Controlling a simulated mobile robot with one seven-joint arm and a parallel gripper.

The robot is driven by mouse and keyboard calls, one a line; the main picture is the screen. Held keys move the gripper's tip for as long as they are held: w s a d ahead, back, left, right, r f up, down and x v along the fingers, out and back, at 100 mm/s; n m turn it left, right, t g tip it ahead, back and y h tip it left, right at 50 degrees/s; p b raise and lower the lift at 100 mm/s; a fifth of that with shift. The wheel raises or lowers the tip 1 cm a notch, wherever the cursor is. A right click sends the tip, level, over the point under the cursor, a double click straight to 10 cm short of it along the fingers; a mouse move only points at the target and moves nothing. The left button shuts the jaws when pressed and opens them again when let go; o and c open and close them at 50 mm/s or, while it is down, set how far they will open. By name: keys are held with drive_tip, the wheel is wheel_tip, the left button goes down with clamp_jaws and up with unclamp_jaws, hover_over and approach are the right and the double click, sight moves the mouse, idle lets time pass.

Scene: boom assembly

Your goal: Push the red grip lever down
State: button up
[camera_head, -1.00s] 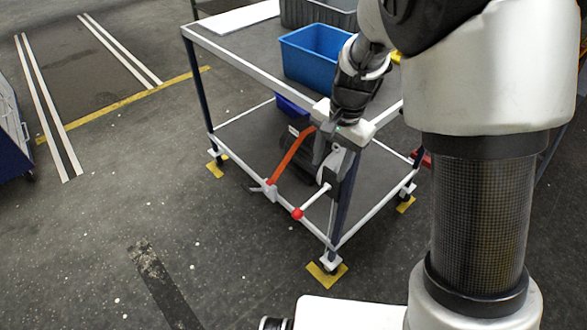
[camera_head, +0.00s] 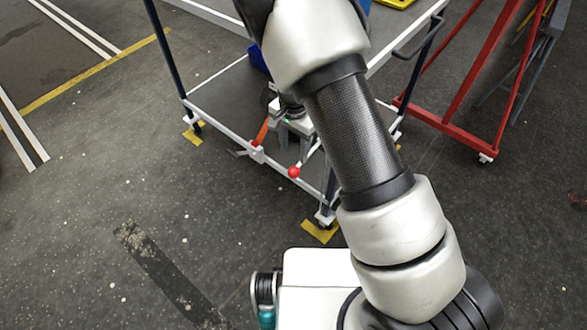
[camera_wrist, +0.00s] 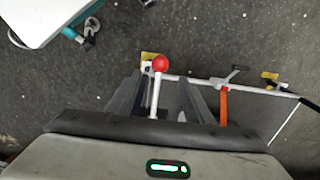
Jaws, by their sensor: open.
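A red ball on a white rod (camera_head: 293,171) sits at the near side of a cart, and an orange-red lever (camera_head: 262,130) is to its left. I cannot tell for sure which is the red grip lever. In the wrist view the red ball (camera_wrist: 160,63) and its rod appear between the fingers of my gripper (camera_wrist: 160,82), which are apart. The orange-red lever (camera_wrist: 224,105) is to the right, outside the fingers. In the head view my gripper (camera_head: 294,127) is low beside the lever and partly hidden by my arm. I cannot tell whether the fingers touch the rod.
The cart's white lower rail (camera_head: 215,131) and dark legs surround the gripper. A blue bin (camera_head: 258,59) is behind my arm. A red frame (camera_head: 470,90) stands on the right. The floor at the left is clear.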

sight(294, 169)
wheel_tip(294, 169, down, 9)
drive_tip(key=shift+f+b, duration=0.2)
drive_tip(key=shift+b, duration=0.5)
clamp_jaws()
